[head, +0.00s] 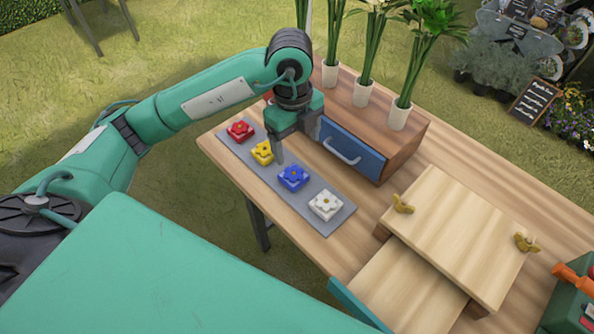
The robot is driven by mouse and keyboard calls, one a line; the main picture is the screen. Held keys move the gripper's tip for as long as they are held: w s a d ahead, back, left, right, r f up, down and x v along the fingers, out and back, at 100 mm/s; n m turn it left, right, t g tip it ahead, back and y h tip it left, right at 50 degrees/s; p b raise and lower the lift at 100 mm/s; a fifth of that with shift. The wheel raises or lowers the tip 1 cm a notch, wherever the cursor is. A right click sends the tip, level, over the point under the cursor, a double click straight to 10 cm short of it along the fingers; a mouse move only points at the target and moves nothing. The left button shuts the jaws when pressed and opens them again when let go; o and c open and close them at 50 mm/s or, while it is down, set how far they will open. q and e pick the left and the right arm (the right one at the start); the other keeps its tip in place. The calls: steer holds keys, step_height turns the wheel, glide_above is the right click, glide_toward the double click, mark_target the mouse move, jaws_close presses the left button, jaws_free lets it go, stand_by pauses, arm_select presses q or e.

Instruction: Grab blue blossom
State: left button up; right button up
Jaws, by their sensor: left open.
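The blue blossom (293,178) is a small block with a flower on top. It sits on a grey mat (318,221) on the table, between the yellow blossom (262,152) and the white blossom (326,205). A red blossom (240,131) is at the mat's far left end. My left gripper (294,152) is open and points down over the mat, just above and behind the yellow and blue blossoms. One finger hangs between those two blossoms in the picture. Whether it touches either cannot be told. My right gripper is not in view.
A wooden box with a blue drawer (350,152) stands close behind the mat, with several potted flowers (399,116) on top. A wooden press (455,235) with brass wing nuts stands at the right. A green toolbox (572,305) is at the right edge. Bare table lies right of the mat.

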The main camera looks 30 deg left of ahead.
arm_select(q)
steer(key=a, duration=0.1)
glide_above(296, 177)
steer(key=shift+n+y, duration=0.3)
steer(key=shift+y, duration=0.1)
steer(key=f, duration=0.7)
steer(key=shift+s+a+f, duration=0.15)
steer(key=shift+s+a, duration=0.15)
steer(key=shift+d+f, duration=0.1)
steer(key=shift+f, duration=0.75)
steer(key=f, duration=0.4)
steer(key=shift+w+d+f, duration=0.2)
steer(key=shift+w, duration=0.1)
steer(key=c, duration=1.1)
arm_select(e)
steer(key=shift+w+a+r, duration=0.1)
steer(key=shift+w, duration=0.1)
